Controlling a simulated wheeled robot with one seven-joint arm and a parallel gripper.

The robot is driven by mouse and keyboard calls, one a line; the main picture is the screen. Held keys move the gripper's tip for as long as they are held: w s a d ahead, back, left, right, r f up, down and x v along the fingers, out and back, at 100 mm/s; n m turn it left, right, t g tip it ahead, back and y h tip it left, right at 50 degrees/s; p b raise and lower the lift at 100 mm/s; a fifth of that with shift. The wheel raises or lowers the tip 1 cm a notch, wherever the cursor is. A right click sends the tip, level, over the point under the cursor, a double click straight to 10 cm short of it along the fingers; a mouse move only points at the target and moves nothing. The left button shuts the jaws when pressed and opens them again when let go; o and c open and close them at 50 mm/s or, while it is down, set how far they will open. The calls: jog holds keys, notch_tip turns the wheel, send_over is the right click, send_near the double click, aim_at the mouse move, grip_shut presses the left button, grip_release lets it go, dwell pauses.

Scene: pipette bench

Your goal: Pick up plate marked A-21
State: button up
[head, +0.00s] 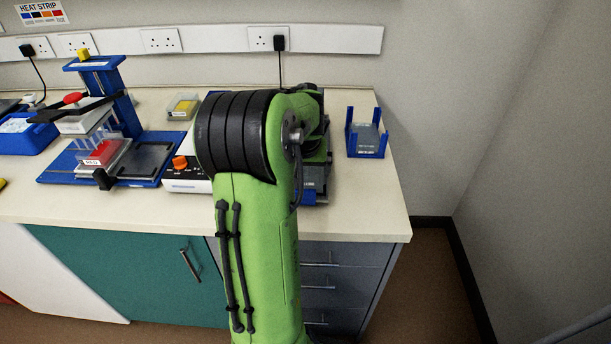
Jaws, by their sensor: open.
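No label reading A-21 is legible in the head view, so I cannot tell which plate it is. A blue holder (352,143) at the right end of the bench has a grey, translucent plate-like stack (368,138) in it, with small labels too small to read. A clear box with a yellow layer (184,106) sits at the back of the bench. A red-labelled plate (107,152) is on the blue stand at the left. My green arm fills the middle of the picture and hides what is behind it. My gripper does not show.
A blue stand (128,110) with a multi-tip head is at the left. A white device with an orange knob (181,162) is partly behind my arm. A dark unit with blue parts shows just right of it. The bench top (366,205) is clear at front right; a wall lies beyond.

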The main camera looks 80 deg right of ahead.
aim_at(305, 176)
jog(key=c, duration=0.7)
notch_tip(305, 176, up, 10)
jog(key=p, duration=0.3)
jog(key=shift+c, duration=0.2)
jog(key=shift+r+p, duration=0.15)
jog(key=shift+p, duration=0.15)
jog(key=shift+r+p, duration=1.35)
jog(key=shift+r, duration=0.05)
